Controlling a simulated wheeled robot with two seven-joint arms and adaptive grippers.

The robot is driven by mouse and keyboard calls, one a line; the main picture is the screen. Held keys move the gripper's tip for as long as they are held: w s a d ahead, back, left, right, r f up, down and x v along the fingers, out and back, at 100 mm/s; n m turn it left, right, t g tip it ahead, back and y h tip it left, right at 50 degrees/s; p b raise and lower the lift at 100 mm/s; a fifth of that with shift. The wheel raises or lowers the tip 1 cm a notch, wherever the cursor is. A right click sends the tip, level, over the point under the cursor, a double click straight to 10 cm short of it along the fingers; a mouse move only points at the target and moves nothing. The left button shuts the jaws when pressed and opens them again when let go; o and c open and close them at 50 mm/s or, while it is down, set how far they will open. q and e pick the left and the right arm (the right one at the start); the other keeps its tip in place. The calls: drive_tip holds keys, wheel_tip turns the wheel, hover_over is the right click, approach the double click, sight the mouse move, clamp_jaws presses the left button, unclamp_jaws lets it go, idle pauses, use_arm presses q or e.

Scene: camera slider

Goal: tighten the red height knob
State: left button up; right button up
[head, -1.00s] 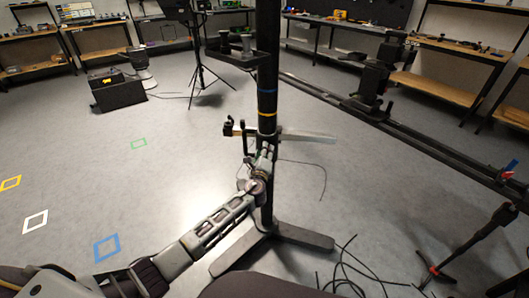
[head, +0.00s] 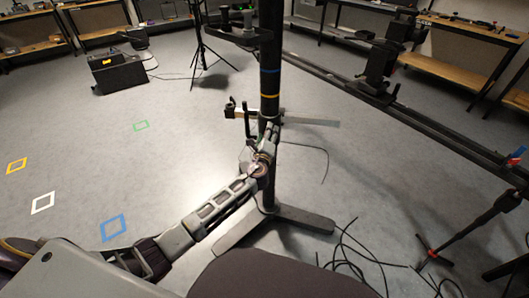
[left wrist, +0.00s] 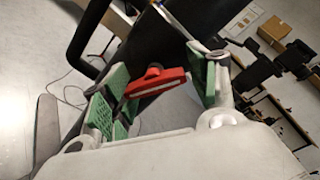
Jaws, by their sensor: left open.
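The red height knob (left wrist: 155,84) is a flat red bar-like handle on a dark post (left wrist: 155,45) in the left wrist view. My left gripper (left wrist: 156,66) is open, with a green-padded finger on either side of the knob. Gaps show between the knob and the pads; whether it touches either one is unclear. In the head view my left gripper (head: 268,138) is at the black upright column (head: 270,60), below its blue and yellow bands. The knob is hidden there. My right gripper is not in view.
A long black rail (head: 430,135) runs to the right of the column. The column's grey base (head: 300,217) stands on the floor, with loose black cables (head: 350,250) nearby. A tripod (head: 470,235) stands at right. The floor at left is open, with coloured squares.

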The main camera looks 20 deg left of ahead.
use_arm(q)
drive_tip(key=s+d, duration=0.1)
drive_tip(key=s, duration=1)
drive_tip(key=shift+s+d, duration=0.25)
drive_tip(key=shift+s, duration=0.1)
drive_tip(key=shift+f+n, duration=0.1)
drive_tip(key=shift+n, duration=0.2)
